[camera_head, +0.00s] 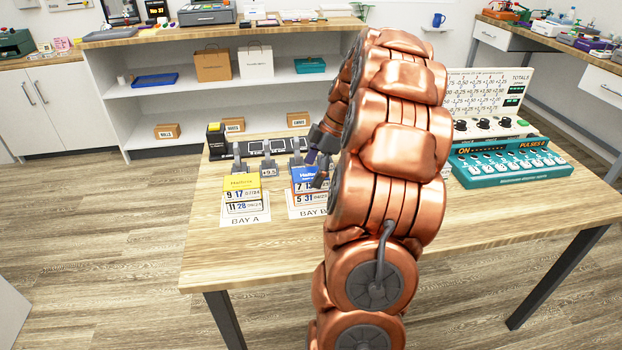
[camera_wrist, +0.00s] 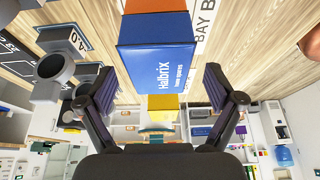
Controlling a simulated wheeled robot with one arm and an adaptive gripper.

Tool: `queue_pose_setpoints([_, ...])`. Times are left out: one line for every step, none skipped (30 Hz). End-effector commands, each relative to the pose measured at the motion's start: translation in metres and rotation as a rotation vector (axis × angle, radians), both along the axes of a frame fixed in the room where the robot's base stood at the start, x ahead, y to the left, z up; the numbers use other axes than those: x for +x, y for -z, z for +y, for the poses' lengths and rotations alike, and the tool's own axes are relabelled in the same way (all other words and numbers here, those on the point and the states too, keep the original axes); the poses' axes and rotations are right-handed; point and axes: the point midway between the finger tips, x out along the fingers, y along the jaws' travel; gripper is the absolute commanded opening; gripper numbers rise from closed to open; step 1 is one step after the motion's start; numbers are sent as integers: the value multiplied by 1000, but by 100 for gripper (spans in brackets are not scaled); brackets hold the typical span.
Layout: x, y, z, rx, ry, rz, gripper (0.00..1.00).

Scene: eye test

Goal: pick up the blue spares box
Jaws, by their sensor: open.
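A narrow gap shows at the right finger; contact at the left finger is unclear.
A teal device (camera_head: 512,163) sits at the right. The table's front left is clear.

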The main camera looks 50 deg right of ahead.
Motion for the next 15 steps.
queue_pose_setpoints([1,6,2,1,0,1,92])
queue_pose_setpoints([2,8,3,-1,0,-1,92])
queue_pose_setpoints([3,11,4,-2,1,-2,92])
queue_pose_setpoints([4,13,4,-2,1,-2,92])
queue_pose_setpoints([4,14,5,-2,1,-2,92])
queue_pose_setpoints([4,15,5,-2,1,-2,92])
queue_pose_setpoints([4,15,5,-2,2,-3,92])
queue_pose_setpoints([4,15,5,-2,2,-3,92])
queue_pose_setpoints([4,15,5,-2,2,-3,92])
queue_pose_setpoints([4,15,5,-2,2,-3,92])
queue_pose_setpoints([4,15,5,-2,2,-3,92])
queue_pose_setpoints([4,15,5,-2,2,-3,89])
queue_pose_setpoints([4,15,5,-2,2,-3,85])
queue_pose_setpoints([4,15,5,-2,2,-3,82])
queue_pose_setpoints([4,15,5,-2,2,-3,78])
